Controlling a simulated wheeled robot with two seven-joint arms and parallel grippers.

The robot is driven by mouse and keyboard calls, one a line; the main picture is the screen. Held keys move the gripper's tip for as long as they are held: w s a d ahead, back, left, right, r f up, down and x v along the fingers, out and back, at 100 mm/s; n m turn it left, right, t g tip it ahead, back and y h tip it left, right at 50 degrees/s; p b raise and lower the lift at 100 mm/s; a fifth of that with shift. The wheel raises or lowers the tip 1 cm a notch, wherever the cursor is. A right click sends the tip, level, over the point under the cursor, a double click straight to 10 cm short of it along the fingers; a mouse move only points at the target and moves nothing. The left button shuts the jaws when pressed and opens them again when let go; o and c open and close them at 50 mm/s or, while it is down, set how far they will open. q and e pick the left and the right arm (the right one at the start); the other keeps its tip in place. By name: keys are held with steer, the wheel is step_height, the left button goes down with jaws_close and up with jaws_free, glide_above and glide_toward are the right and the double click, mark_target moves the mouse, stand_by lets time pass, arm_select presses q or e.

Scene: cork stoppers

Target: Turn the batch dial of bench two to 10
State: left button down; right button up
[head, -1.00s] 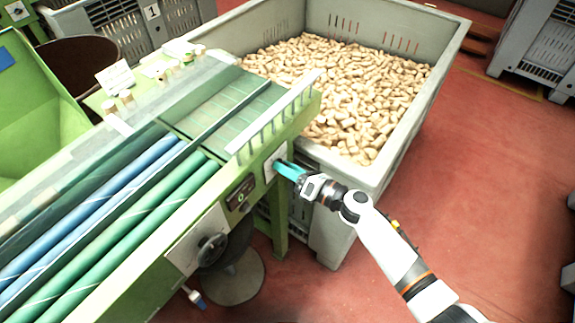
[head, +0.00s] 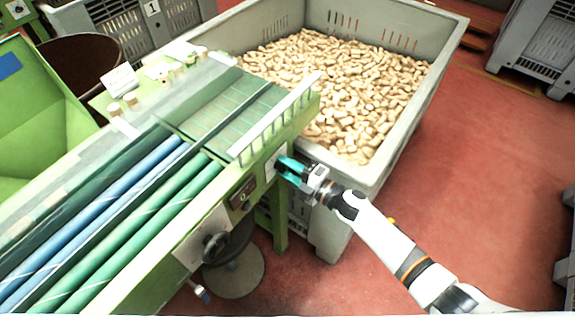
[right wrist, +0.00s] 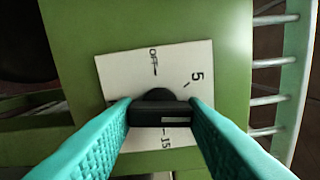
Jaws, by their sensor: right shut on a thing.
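The batch dial is a black knob (right wrist: 160,112) on a white plate (right wrist: 120,75) fixed to the green bench. In the right wrist view the plate reads OFF at the top, 5 at upper right and 15 below the knob. No 10 shows; the plate's right part is behind a finger. The knob's bar lies level in the picture, its white mark towards the right. My right gripper (right wrist: 161,115) has its teal fingers shut on the knob, one at each end. My left gripper is out of view.
A grey crate of corks (head: 440,80) stands close behind my right gripper. A dark control box (head: 243,193) and a black handwheel (head: 215,247) sit along the bench side. A round stool (head: 235,272) is below. Red floor is free at the right.

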steer(key=shift+f+m+p, duration=0.1)
steer(key=shift+m+p, duration=0.45)
steer(key=shift+m, duration=1.55)
steer(key=o, duration=1)
steer(key=b+v, duration=0.1)
steer(key=v, duration=1.1)
steer(key=shift+d, duration=0.1)
